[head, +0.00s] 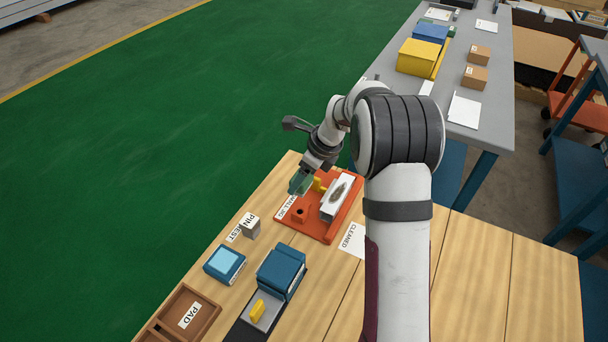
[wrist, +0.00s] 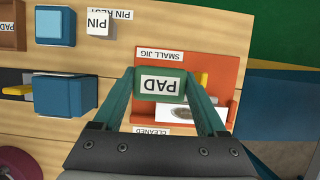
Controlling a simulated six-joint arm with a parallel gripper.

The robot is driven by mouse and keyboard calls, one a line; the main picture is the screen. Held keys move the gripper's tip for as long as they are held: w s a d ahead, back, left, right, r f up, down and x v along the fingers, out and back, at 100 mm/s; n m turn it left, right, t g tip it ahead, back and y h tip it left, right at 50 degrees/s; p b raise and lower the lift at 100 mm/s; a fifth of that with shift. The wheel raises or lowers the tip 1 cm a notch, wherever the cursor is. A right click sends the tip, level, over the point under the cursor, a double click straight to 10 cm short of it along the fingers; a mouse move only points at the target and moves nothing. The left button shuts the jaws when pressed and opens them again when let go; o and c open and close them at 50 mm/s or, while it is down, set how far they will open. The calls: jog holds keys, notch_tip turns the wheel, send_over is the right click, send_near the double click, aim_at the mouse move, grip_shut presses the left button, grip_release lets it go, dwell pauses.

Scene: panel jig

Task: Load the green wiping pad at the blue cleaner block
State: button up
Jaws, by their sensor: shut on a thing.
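My gripper (head: 303,178) is shut on the green wiping pad (wrist: 160,85), which carries a PAD label and sits between the two fingertips in the wrist view. In the head view my gripper is over the left edge of the orange small jig, and the pad is hard to make out there. A blue block with a light blue top (head: 224,263), apparently the cleaner block, stands on the wooden bench, well away from my gripper. It also shows at the upper left of the wrist view (wrist: 55,26).
The orange jig (head: 318,232) holds a white panel (head: 341,199) with a dark smudge, near a yellow clamp. A larger blue box (head: 280,272) with a yellow handle (head: 257,311), a pale pin block (head: 250,226) and a brown PAD tray (head: 207,323) stand nearby.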

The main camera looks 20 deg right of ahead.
jog(key=s+a+n+g, duration=0.1)
jog(key=s+a+n, duration=0.2)
jog(key=a, duration=0.4)
jog(key=s+a+n+g+y, duration=0.1)
jog(key=s+a+n, duration=0.25)
jog(key=a, duration=0.45)
jog(key=s+a+n+g, duration=0.1)
jog(key=s+a+n, duration=0.15)
jog(key=a, duration=0.45)
jog(key=shift+s+f, duration=0.2)
jog(key=shift+f, duration=1.35)
jog(key=shift+s+f, duration=0.2)
jog(key=shift+f, duration=1.35)
jog(key=shift+f, duration=0.6)
notch_tip(320, 180, up, 7)
